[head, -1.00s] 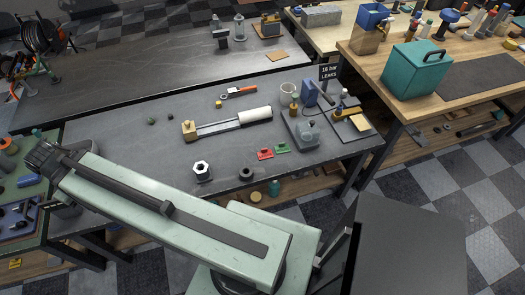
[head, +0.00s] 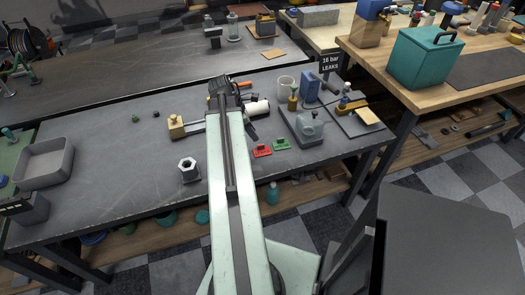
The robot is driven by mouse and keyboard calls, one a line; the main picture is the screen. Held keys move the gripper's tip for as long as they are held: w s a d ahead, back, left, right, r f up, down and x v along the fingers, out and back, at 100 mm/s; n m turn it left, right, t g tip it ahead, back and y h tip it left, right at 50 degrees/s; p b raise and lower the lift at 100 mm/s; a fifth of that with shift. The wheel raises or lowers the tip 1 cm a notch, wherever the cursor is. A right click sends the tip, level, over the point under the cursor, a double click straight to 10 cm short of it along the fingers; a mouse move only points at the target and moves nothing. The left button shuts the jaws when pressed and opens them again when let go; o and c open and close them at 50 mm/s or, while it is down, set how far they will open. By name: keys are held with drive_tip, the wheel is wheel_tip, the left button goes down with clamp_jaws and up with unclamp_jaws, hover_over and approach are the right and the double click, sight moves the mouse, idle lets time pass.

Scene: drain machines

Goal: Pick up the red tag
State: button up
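The red tag (head: 262,150) lies flat on the grey bench (head: 110,185), just left of a similar green tag (head: 282,144). Its top is in clear view. My gripper (head: 243,95) is at the far end of my pale green arm, over the bench, above and beyond the red tag in the picture and a little to its left. It appears apart from the tag. The fingers are dark and small against the tool behind them, so I cannot tell whether they are open or shut.
A hex nut (head: 189,170) stands left of my arm. A white cylinder (head: 258,108) and brass block (head: 176,127) lie beyond. A sign (head: 329,65) reads "16 bar LEAKS". A grey tray (head: 45,160) is at left.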

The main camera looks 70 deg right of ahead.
sight(262, 150)
drive_tip(key=b+x, duration=0.4)
drive_tip(key=x, duration=0.1)
drive_tip(key=b+x, duration=0.3)
drive_tip(key=shift+a, duration=0.3)
drive_tip(key=shift+r, duration=0.1)
clamp_jaws()
